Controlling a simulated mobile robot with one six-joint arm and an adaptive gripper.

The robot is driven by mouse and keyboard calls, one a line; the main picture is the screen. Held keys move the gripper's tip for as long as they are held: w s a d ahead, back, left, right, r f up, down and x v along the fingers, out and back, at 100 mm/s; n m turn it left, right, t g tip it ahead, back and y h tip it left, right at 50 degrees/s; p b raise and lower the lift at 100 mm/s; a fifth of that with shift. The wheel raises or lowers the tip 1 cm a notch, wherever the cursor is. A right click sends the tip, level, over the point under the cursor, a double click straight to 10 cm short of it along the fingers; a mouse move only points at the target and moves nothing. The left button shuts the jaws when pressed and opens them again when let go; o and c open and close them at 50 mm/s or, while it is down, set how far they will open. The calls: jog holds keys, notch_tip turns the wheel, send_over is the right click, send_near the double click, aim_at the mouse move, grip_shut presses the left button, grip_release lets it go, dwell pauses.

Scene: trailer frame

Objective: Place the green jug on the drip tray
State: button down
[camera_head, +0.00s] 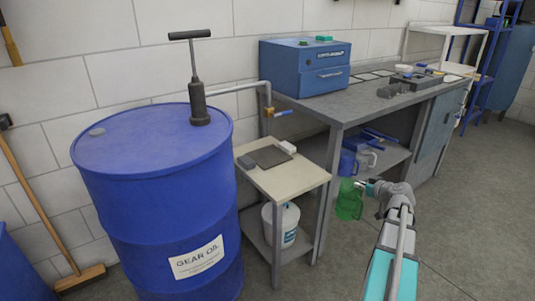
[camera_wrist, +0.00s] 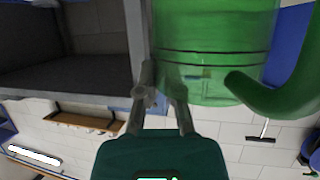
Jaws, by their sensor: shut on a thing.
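The green jug (camera_head: 349,199) is translucent and hangs in the air right of the small side table, in front of the workbench. My gripper (camera_head: 365,185) is shut on it from the right. In the wrist view the jug (camera_wrist: 212,35) fills the upper right, with its curved handle at the right; my gripper's fingers (camera_wrist: 162,88) meet its wall, and the picture is turned over. A dark flat square, which looks like the drip tray (camera_head: 270,157), lies on the side table below the pipe with the blue-handled tap (camera_head: 270,111). The jug is apart from it, lower and to the right.
A small white block (camera_head: 287,147) and a grey block (camera_head: 246,162) flank the tray. A blue gear oil drum (camera_head: 155,180) with a hand pump stands left. The workbench (camera_head: 365,107) stands behind, with blue and clear jugs on its shelf. Open floor lies right.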

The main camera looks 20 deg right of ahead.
notch_tip(320, 180, up, 6)
jog(key=a+n+y+p, duration=0.2)
jog(key=n+y+p, duration=0.1)
jog(key=p, duration=0.2)
jog(key=shift+w+g, duration=0.3)
jog(key=shift+w, duration=0.1)
jog(key=shift+w+a, duration=0.1)
